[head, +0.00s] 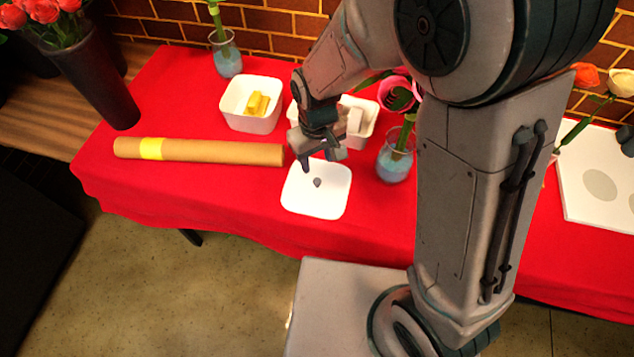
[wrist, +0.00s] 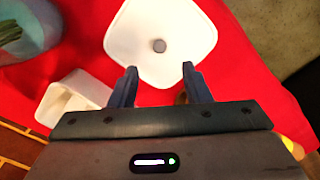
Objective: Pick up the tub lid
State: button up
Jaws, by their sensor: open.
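The tub lid (head: 316,198) is a white, rounded-square piece with a small grey knob (head: 317,182) at its middle. It lies on the red tablecloth near the front edge of the table. In the wrist view the lid (wrist: 185,30) is ahead of the fingertips, with its knob (wrist: 159,45) beyond them. My gripper (head: 322,162) is open and empty, over the back edge of the lid in the head view. Its two fingers (wrist: 160,75) are spread apart in the wrist view. I cannot tell the exact height of the fingertips above the lid.
A white tub (head: 237,118) with yellow blocks stands behind left. Another white tub (head: 368,115) is partly hidden behind my gripper. A glass vase (head: 394,163) stands close right of the lid. A brown roll (head: 205,152) lies left. The cloth left-front of the lid is clear.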

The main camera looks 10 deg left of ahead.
aim_at(317, 180)
jog(key=shift+w+f, duration=0.1)
jog(key=shift+f, duration=4.2)
grip_shut()
